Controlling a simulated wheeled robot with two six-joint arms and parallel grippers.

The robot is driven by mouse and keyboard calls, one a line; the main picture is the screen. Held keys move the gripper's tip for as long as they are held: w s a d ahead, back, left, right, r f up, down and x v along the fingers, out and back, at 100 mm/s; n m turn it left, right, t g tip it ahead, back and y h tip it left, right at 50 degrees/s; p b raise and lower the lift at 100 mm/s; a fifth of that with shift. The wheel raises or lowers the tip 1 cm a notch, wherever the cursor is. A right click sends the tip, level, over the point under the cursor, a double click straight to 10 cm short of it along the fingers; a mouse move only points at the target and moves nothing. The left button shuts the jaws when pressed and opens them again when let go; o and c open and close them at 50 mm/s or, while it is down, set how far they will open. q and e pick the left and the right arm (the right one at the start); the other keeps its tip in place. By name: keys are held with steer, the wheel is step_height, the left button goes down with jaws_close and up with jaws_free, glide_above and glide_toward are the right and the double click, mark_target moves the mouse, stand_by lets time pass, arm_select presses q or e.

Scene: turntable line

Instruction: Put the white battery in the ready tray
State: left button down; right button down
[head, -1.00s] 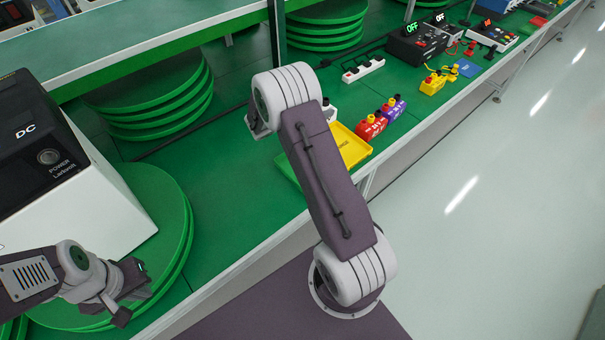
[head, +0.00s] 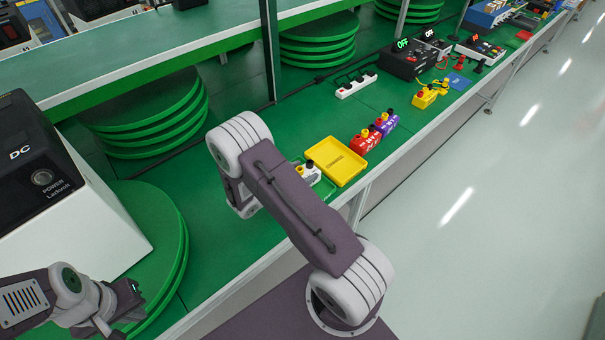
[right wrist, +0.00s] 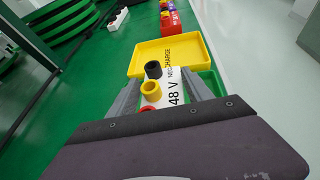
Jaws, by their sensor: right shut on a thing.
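The white battery (head: 308,174) has black and yellow terminals and a "48 V" label in the right wrist view (right wrist: 175,92). My right gripper (right wrist: 160,96) is shut on it, a finger on each side; in the head view my arm hides the fingers. The battery is over a green tray (head: 327,189), which I take as the ready tray. Its edge also shows in the right wrist view (right wrist: 213,80). I cannot tell whether the battery touches the tray floor. My left gripper (head: 130,308) is empty at the lower left, its opening unclear.
A yellow tray (head: 347,168) labelled "CHARGE" adjoins the green tray. Red (head: 364,142) and purple (head: 386,124) batteries stand beyond it. A white power strip (head: 356,86) lies behind. A DC machine (head: 62,190) sits on the green turntable (head: 165,225) at left.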

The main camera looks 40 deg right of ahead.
steer(key=shift+w+f, duration=0.1)
steer(key=shift+f, duration=0.35)
steer(key=shift+f, duration=0.1)
steer(key=shift+c, duration=2.1)
jaws_free()
